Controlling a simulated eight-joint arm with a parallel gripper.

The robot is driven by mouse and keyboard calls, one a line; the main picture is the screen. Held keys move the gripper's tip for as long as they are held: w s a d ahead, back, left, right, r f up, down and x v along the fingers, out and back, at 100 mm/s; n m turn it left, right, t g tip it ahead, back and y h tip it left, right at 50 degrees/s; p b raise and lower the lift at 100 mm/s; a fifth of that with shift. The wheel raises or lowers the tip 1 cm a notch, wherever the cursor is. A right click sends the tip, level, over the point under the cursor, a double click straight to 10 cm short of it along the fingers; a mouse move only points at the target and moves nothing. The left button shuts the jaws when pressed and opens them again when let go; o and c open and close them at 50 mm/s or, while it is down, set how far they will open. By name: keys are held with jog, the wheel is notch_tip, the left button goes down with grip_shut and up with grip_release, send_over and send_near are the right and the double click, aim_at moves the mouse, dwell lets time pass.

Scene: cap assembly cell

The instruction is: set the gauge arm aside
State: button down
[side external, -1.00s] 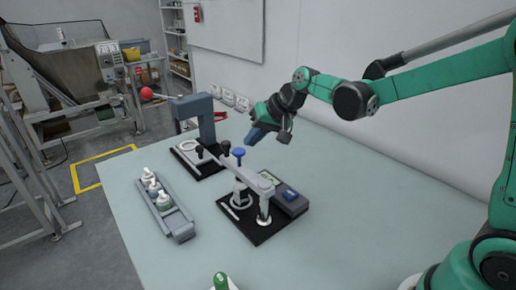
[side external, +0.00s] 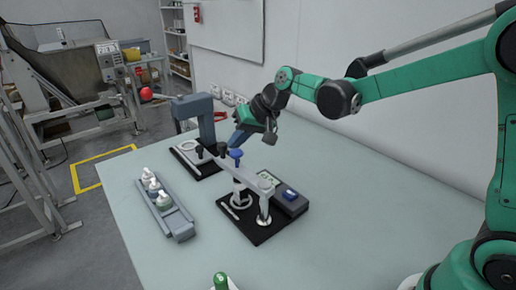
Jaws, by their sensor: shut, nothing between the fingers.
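The gauge arm (side external: 252,176) is a light grey bar on a post, set over a black base plate (side external: 262,233). Its far end carries dark knobs, and a blue knob (side external: 236,154) stands near them. A white bottle (side external: 238,190) appears to stand beneath the bar, partly hidden by it. I cannot tell whether the fingertips touch a knob.
A grey display box (side external: 291,203) sits at the right of the base plate. A grey rack (side external: 176,224) with several white-capped bottles stands to the left. A grey press (side external: 206,128) on a black plate stands behind. A green-topped item (side external: 220,281) is at the front. The table's right side is clear.

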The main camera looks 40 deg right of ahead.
jog(key=shift+w+a+n+g+y, duration=0.1)
jog(key=shift+a+n+g+y, duration=0.25)
jog(key=shift+a+n, duration=0.35)
jog(key=s+a+n+g+y, duration=0.2)
jog(key=s+a+n+g, duration=0.5)
jog(key=a+n, duration=0.3)
jog(key=shift+s+a+n+y, duration=0.35)
jog(key=shift+s+n, duration=0.2)
jog(key=shift+n, duration=0.75)
